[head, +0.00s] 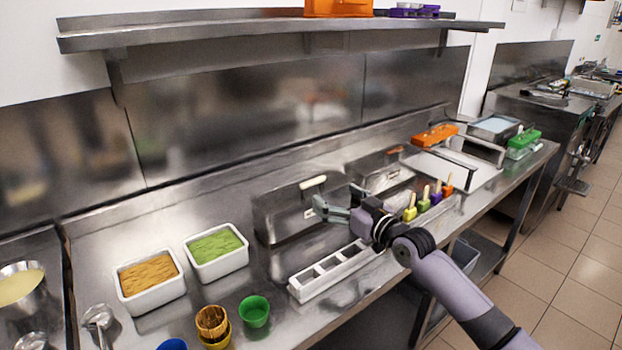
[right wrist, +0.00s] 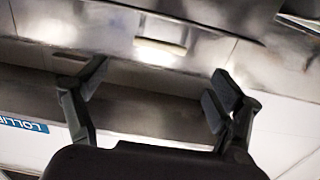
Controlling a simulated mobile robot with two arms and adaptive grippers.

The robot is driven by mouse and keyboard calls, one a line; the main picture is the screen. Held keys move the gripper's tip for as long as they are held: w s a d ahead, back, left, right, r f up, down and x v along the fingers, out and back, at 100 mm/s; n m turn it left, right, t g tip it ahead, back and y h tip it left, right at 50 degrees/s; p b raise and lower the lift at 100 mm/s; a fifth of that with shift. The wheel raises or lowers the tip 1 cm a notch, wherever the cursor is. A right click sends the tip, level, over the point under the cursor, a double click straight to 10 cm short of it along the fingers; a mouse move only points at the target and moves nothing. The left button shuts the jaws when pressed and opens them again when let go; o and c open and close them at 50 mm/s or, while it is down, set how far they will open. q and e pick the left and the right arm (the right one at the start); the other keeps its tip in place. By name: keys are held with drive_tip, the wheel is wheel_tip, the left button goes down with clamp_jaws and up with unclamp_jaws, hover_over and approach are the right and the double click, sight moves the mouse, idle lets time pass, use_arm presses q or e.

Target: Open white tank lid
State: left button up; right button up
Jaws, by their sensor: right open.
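A steel tank (head: 285,220) with a closed lid stands on the counter, left of my right arm. A white handle (head: 313,182) lies across the top of its lid. The pale handle (right wrist: 160,50) also shows in the right wrist view, ahead of and between the fingers. My right gripper (head: 338,202) is open and empty at the right front of this tank, apart from the handle. Its two spread fingers also show in the right wrist view (right wrist: 152,88). My left gripper is not in view.
A second steel tank (head: 380,172) with an orange handle stands just behind. A white mould tray (head: 330,273) lies below my right gripper. Popsicles (head: 422,205) stand to its right. Two white tubs (head: 152,290) and cups (head: 254,311) are at left. A shelf (head: 270,32) hangs above.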

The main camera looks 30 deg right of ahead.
sight(314, 182)
drive_tip(key=w, duration=0.8)
drive_tip(key=shift+w+a+p, duration=0.25)
drive_tip(key=shift+a+p, duration=0.05)
drive_tip(key=shift+p, duration=0.05)
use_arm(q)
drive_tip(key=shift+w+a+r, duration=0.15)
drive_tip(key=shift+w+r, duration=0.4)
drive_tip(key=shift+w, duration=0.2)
use_arm(e)
drive_tip(key=shift+w, duration=0.65)
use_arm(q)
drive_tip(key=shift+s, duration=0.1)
